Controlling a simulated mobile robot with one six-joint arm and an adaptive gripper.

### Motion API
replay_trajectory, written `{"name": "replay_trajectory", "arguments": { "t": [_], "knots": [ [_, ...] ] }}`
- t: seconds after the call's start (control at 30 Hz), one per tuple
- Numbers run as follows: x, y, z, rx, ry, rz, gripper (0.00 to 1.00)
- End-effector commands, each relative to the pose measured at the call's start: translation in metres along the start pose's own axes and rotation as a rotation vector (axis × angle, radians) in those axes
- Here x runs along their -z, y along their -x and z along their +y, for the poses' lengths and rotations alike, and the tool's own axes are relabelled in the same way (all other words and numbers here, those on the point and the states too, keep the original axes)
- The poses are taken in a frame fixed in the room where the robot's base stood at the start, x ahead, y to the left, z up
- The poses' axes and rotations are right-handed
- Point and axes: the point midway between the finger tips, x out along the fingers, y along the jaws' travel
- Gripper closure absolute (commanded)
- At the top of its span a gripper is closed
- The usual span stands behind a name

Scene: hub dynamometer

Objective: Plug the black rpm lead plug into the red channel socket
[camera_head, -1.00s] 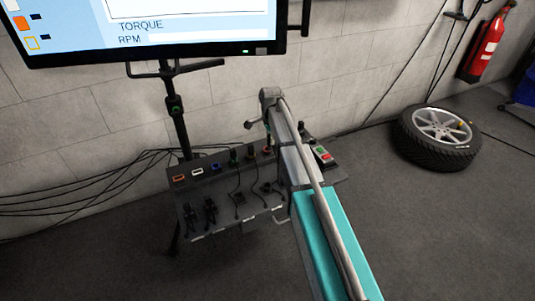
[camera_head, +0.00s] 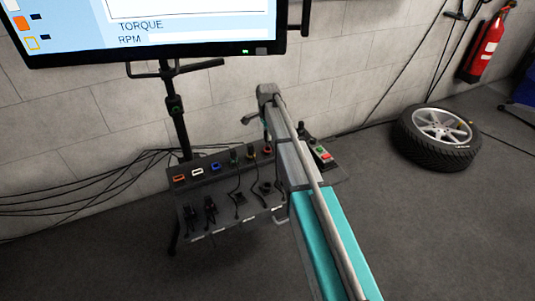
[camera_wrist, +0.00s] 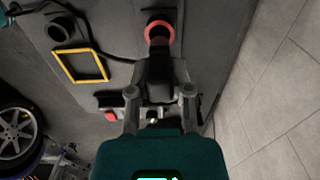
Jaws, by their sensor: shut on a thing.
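In the wrist view my gripper (camera_wrist: 158,92) is shut on a black plug (camera_wrist: 154,70), one finger on each side. The plug points up the picture, and its nose meets or overlaps the red ring of a round socket (camera_wrist: 160,25). I cannot tell how deep the nose sits, if at all. In the head view the red socket (camera_head: 267,149) is at the right end of the socket row on the dark panel (camera_head: 222,178), close beside my arm. My arm hides the held plug there.
A yellow square outline (camera_wrist: 80,66) and a round black fitting (camera_wrist: 62,28) lie left of the plug. Other leads hang on the panel front. A control box with red and green buttons (camera_head: 322,154) stands right of my arm. A monitor (camera_head: 150,30) hangs above; a wheel (camera_head: 438,138) lies right.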

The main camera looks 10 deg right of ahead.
Motion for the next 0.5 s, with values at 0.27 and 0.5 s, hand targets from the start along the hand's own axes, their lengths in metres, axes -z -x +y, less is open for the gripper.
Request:
{"name": "replay_trajectory", "arguments": {
  "t": [0.27, 0.5],
  "knots": [
    [0.0001, -0.0064, 0.0003, 0.0, 0.0, 0.0, 1.0],
    [0.0002, -0.0094, 0.0003, 0.0, 0.0, 0.0, 1.0]
  ]
}}
